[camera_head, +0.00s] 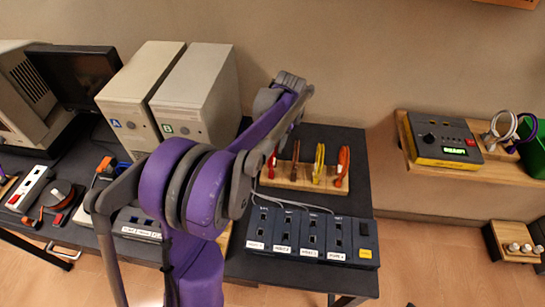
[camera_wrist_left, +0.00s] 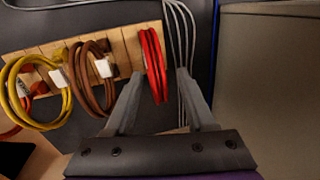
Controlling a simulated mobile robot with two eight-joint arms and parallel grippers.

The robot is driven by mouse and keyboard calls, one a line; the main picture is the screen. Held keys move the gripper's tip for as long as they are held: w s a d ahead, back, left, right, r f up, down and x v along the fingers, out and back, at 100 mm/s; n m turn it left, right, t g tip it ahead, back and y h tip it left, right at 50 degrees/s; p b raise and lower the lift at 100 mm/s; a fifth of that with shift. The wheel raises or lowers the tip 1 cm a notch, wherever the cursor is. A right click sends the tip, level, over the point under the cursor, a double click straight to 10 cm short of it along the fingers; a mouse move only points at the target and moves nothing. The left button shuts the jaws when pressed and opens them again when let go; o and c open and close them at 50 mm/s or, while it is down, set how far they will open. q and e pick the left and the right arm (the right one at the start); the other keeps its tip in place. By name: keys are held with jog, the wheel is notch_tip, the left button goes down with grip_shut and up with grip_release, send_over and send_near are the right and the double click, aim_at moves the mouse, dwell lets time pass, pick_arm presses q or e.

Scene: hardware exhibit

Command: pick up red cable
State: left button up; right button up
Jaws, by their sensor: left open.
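The red cable (camera_wrist_left: 153,65) is a coiled loop at the right end of a wooden rack (camera_wrist_left: 122,58) in the left wrist view. It lies between the fingers of my left gripper (camera_wrist_left: 163,95), which is open, and nothing shows as gripped. In the head view the red cable (camera_head: 272,163) hangs at the left end of the rack (camera_head: 305,184), partly behind my left arm. The gripper's fingers are hard to make out there. My right gripper is in neither view.
Brown (camera_wrist_left: 93,75), yellow (camera_wrist_left: 30,92) and orange cables share the rack. Thin grey cables (camera_wrist_left: 182,50) run close beside the right finger. A dark port box (camera_head: 312,235) stands in front of the rack. Two computer towers (camera_head: 195,95) stand behind to the left.

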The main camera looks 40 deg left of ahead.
pick_arm(q)
jog(key=shift+s+a+f, duration=0.1)
jog(key=shift+a+f, duration=0.05)
jog(key=shift+f, duration=0.55)
jog(key=shift+s+a+f, duration=0.1)
jog(key=shift+f, duration=0.6)
grip_shut()
